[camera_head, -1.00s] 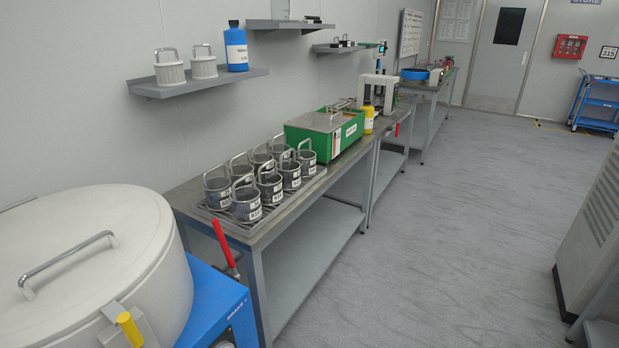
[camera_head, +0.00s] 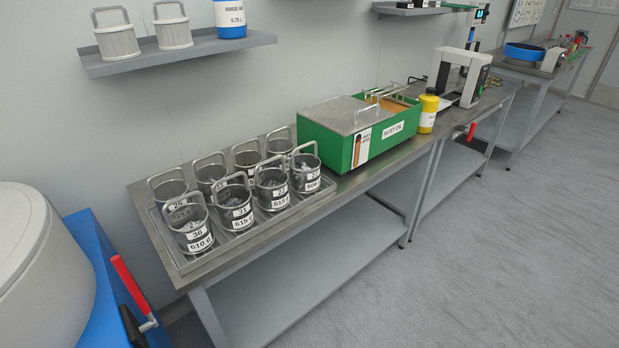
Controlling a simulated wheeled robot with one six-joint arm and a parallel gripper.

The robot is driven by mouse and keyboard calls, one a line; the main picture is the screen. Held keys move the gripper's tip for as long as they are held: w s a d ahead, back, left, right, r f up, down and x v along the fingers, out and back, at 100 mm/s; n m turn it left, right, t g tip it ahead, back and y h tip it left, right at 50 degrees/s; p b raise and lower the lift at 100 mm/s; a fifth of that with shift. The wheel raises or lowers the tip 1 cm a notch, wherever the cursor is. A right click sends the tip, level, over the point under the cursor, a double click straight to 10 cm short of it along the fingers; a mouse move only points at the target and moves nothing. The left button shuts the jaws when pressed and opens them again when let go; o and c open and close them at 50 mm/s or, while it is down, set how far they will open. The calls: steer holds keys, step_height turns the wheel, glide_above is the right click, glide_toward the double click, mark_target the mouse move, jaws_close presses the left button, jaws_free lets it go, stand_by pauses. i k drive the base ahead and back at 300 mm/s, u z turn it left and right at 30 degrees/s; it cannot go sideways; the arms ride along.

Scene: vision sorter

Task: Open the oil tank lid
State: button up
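The oil tank is a green box (camera_head: 386,148) labelled "RUST OIL" on the steel bench, right of the metal baskets. Its grey flat lid (camera_head: 334,113) lies on top and covers the left and middle part. A bar handle (camera_head: 369,112) stands on the lid. At the tank's right end, beyond the lid, a brownish-orange inside (camera_head: 395,103) shows with some metal rods over it. My gripper is not in view.
Several metal baskets (camera_head: 238,203) with upright handles stand in a tray left of the tank. A yellow bottle (camera_head: 428,111) stands close to its right end. A white machine (camera_head: 462,78) is beyond. A red lever (camera_head: 132,285) sticks up at lower left. The floor (camera_head: 480,270) in front is clear.

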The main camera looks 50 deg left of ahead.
mark_target(346, 115)
steer(key=i, duration=1.5)
steer(key=u, duration=2.95)
